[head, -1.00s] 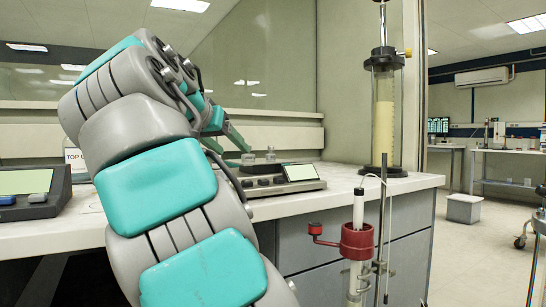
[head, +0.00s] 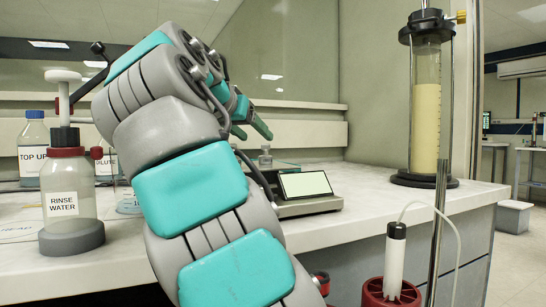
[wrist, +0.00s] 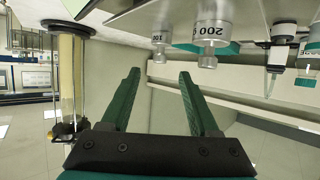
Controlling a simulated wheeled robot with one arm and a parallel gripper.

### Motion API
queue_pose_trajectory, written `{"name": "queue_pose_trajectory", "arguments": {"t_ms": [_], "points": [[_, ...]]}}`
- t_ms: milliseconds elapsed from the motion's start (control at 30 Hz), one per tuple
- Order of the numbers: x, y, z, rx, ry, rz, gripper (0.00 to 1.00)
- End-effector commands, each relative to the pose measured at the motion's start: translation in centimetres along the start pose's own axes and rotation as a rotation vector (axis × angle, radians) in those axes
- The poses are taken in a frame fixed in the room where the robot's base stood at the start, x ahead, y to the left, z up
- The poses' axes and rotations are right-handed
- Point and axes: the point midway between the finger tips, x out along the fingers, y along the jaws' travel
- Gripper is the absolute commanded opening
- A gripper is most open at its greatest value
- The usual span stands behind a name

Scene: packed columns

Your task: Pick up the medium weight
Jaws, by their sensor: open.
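My gripper (head: 252,128) is open and empty; its green fingers show beyond my arm, above the bench. In the wrist view, which looks upside down, the open fingers (wrist: 158,80) have nothing between them. A silver weight marked 200 (wrist: 208,35) and a smaller one that seems marked 100 (wrist: 160,45) stand just beyond the fingertips, apart from them. In the head view one small silver weight (head: 265,156) shows by the balance; my arm may hide others. I cannot tell which weight is the medium one.
The balance (head: 305,190) sits on the white bench (head: 365,200). A tall cylinder of yellowish liquid (head: 425,110) stands on the right. A rinse water bottle (head: 70,205) and a top up bottle (head: 33,155) stand left. A red holder with a white tube (head: 392,285) is in front.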

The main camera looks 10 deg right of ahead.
Motion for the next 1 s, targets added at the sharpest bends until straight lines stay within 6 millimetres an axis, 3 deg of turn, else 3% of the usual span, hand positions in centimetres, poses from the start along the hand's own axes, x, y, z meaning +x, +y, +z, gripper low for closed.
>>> {"name": "queue_pose_trajectory", "arguments": {"t_ms": [367,700,900,1000], "points": [[3.3,0.0,0.3,0.000,-0.001,0.001,0.61],[7.5,0.1,0.5,0.001,0.000,0.000,0.61],[7.6,0.0,0.5,0.001,0.001,0.000,0.61],[7.6,0.0,0.5,0.001,0.000,0.000,0.52]]}}
